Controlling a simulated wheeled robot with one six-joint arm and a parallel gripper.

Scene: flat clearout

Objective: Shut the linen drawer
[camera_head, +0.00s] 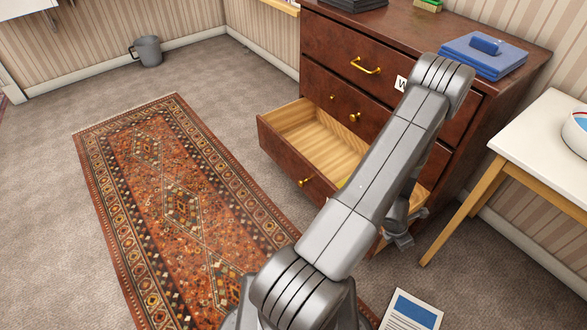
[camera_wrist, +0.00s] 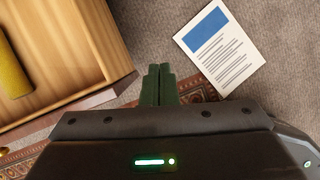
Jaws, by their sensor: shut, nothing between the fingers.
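The open drawer (camera_head: 300,142) is the lower one of a dark brown wooden dresser (camera_head: 327,38). It stands well out over the floor, with pale wood inside and brass knobs on its front. My arm hides its right part. In the wrist view the drawer (camera_wrist: 104,38) fills the upper left, and a yellow rolled thing (camera_wrist: 12,72) lies in it. My gripper (camera_wrist: 158,72) is shut and empty, beside the drawer's corner and over the floor. In the head view it shows partly behind my arm (camera_head: 402,240), at the drawer's right end. I cannot tell whether it touches the drawer.
A patterned rug (camera_head: 180,200) lies left of the drawer. A printed sheet (camera_head: 411,312) lies on the floor near my arm. A white table (camera_head: 548,150) with a bowl (camera_head: 577,130) stands right of the dresser. Blue folded cloth (camera_head: 484,56) lies on top. A grey can (camera_head: 148,50) stands by the wall.

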